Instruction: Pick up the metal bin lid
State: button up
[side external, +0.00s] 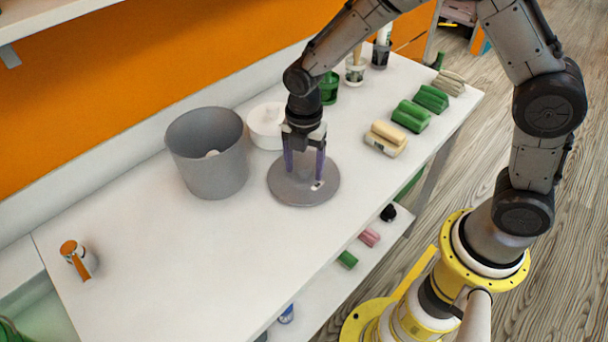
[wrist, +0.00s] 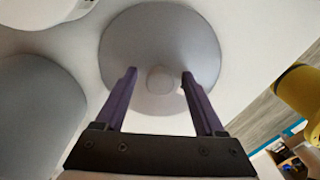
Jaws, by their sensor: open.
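The metal bin lid (side external: 290,190) is a flat grey disc lying on the white table, right of the grey bin. In the wrist view the lid (wrist: 150,35) shows a round knob (wrist: 160,79) at its middle. My gripper (side external: 305,178) points down over the lid, with its purple fingers apart. In the wrist view my gripper (wrist: 158,75) has one fingertip on each side of the knob, with gaps between. I cannot tell exactly how high the fingertips are above the lid.
The open grey bin (side external: 208,165) stands close left of the lid, with a white round container (side external: 267,125) behind. Green rolls (side external: 411,116) and cream rolls (side external: 385,138) lie to the right. An orange-and-white item (side external: 75,258) sits at the left. The table front is clear.

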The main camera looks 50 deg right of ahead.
grip_shut()
jog(key=shift+r, duration=0.1)
dwell(0.4)
